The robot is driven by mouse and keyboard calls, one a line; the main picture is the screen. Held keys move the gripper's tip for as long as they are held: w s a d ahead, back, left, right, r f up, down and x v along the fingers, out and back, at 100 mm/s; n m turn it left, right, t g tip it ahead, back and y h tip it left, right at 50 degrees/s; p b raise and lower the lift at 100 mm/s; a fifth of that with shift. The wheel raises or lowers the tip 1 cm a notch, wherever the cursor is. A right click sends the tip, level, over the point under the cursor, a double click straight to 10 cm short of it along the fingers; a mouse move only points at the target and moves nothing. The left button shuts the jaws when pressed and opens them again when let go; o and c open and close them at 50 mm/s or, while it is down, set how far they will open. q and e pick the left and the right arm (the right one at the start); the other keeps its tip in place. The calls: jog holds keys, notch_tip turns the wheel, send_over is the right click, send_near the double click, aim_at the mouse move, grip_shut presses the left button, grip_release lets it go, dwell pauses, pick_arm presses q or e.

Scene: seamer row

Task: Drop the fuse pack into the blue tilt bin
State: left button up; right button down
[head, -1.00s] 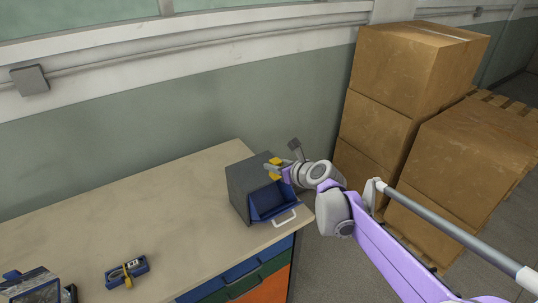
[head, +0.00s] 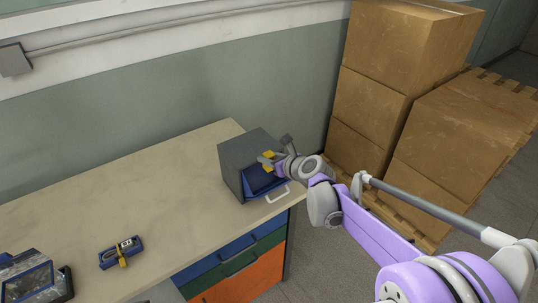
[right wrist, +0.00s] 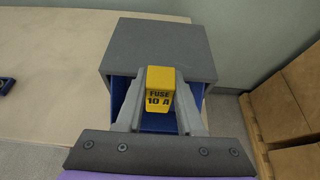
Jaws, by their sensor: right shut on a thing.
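The yellow fuse pack (right wrist: 160,88), marked "FUSE 10 A", is held between the fingers of my right gripper (right wrist: 158,115). In the head view the fuse pack (head: 267,159) shows as a small yellow patch at the tips of my right gripper (head: 272,162). The blue tilt bin (head: 259,181) is tipped open at the front of a dark grey housing (head: 232,158), with a white handle (head: 278,196) on its front. The fuse pack is over the bin's opening, in front of the housing. The gripper hides part of the bin's inside. My left gripper is out of view.
The housing stands near the right end of a beige workbench (head: 130,190) with blue, green and orange drawers. A blue device with a yellow part (head: 121,252) and a dark box-like unit (head: 35,280) lie at left. Cardboard boxes (head: 370,95) stand at right.

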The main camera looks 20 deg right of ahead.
jog(key=shift+c, duration=2.2)
grip_release()
jog(key=v, duration=1)
jog(key=shift+s+r, duration=0.2)
jog(key=shift+s, duration=0.15)
